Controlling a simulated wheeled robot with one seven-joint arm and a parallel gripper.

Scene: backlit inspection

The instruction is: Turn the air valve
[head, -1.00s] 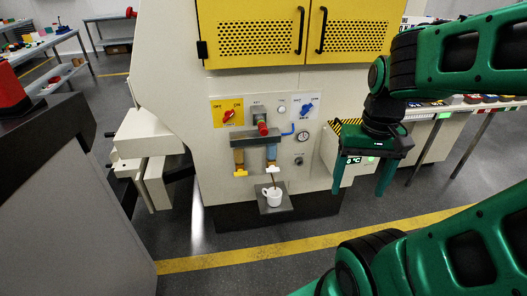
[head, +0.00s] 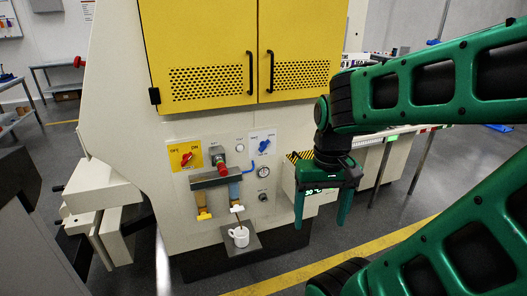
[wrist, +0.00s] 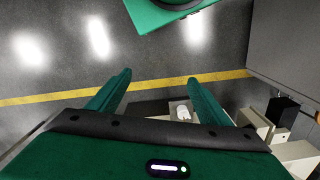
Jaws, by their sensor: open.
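A blue valve handle (head: 264,146) sits on a white plate at the right of the machine's front panel, slanting up to the right. Its lettering is too small to read, so I cannot be sure that it is the air valve. A red knob (head: 186,158) on a yellow plate marked OFF and ON is at the left. My green gripper (head: 321,226) hangs to the right of and lower than the blue handle, fingers pointing down, apart from it. The gripper is open and empty; its spread fingers also show in the wrist view (wrist: 160,78), over the floor.
A white cup (head: 239,237) stands on a small tray (head: 256,247) below the taps. A round gauge (head: 263,172) is below the blue handle. Yellow doors (head: 210,50) are above. A striped-top box (head: 288,180) stands behind my gripper. Open floor lies in front.

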